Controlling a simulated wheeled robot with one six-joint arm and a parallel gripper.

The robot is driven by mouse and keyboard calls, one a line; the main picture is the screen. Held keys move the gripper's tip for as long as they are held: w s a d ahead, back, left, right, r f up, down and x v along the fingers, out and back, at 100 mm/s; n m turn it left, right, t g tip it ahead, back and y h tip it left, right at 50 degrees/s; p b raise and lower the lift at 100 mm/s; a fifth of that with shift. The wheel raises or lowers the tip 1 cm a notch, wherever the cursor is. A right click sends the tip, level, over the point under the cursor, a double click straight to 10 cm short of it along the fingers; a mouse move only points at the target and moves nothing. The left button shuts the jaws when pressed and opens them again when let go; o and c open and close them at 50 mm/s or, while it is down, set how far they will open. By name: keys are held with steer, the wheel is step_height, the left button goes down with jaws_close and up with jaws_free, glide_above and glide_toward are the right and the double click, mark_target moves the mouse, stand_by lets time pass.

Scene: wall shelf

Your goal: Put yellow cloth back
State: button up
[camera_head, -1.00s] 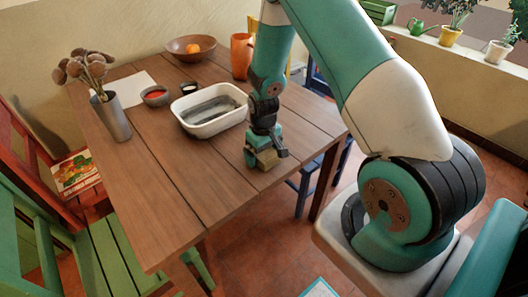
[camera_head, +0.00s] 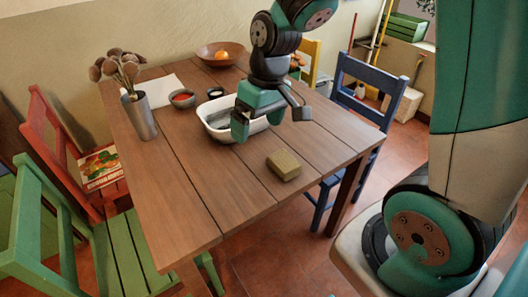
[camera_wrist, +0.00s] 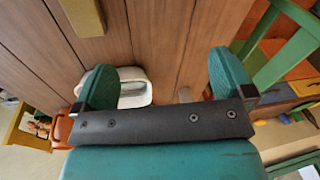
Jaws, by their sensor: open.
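The yellow cloth appears as a folded, olive-yellow block (camera_head: 284,165) lying flat on the wooden table near its front right edge. It also shows at the top of the wrist view (camera_wrist: 82,15), partly cut off. My gripper (camera_head: 270,118) is open and empty. It is raised above the table, behind and to the left of the cloth and apart from it. In the wrist view its two teal fingers (camera_wrist: 165,78) stand wide apart with nothing between them.
A white basin (camera_head: 222,132) stands behind my gripper, partly hidden. A vase of dried flowers (camera_head: 139,115), small bowls (camera_head: 182,98) and a wooden fruit bowl (camera_head: 220,54) stand farther back. Chairs surround the table; its front left is clear.

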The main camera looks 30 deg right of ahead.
steer(key=s+a+r+n, duration=0.1)
steer(key=s+a+r, duration=0.2)
steer(key=s, duration=0.2)
steer(key=s+a+r+n+y, duration=0.1)
steer(key=s+a+r, duration=0.2)
steer(key=s, duration=0.3)
steer(key=s+a+r+n+y, duration=0.1)
steer(key=s+a+r+n, duration=0.1)
steer(key=s, duration=0.3)
steer(key=shift+s+a+r+g, duration=0.3)
steer(key=shift+a+r, duration=0.2)
steer(key=shift+a, duration=0.4)
